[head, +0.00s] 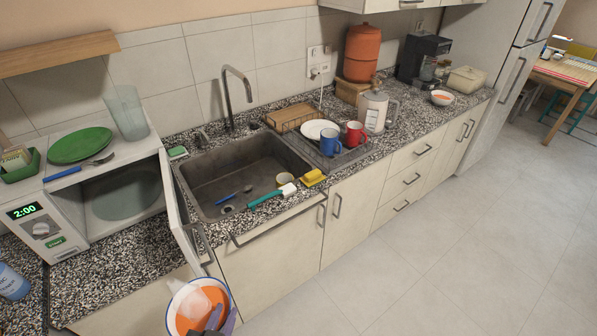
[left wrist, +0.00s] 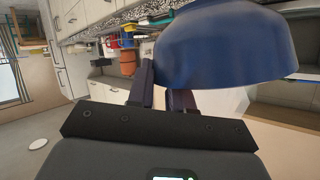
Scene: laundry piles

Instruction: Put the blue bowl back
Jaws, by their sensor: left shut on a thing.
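The blue bowl (head: 172,312) is at the bottom of the head view, in front of the counter edge. Its rim is blue, and orange and white patches show inside; I cannot tell if they are food. My left gripper (head: 217,320) is shut on the bowl's near side and holds it in the air. In the left wrist view the bowl's blue outer wall (left wrist: 225,50) fills the upper right, with the fingers (left wrist: 163,88) at its edge. My right gripper is not in view.
The microwave (head: 48,229) at left shows 2:00, and its door (head: 186,212) stands open beside the bowl. A sink (head: 200,182), a rack with mugs (head: 330,144), a kettle (head: 373,109) and another bowl (head: 442,98) line the counter. The floor at right is clear.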

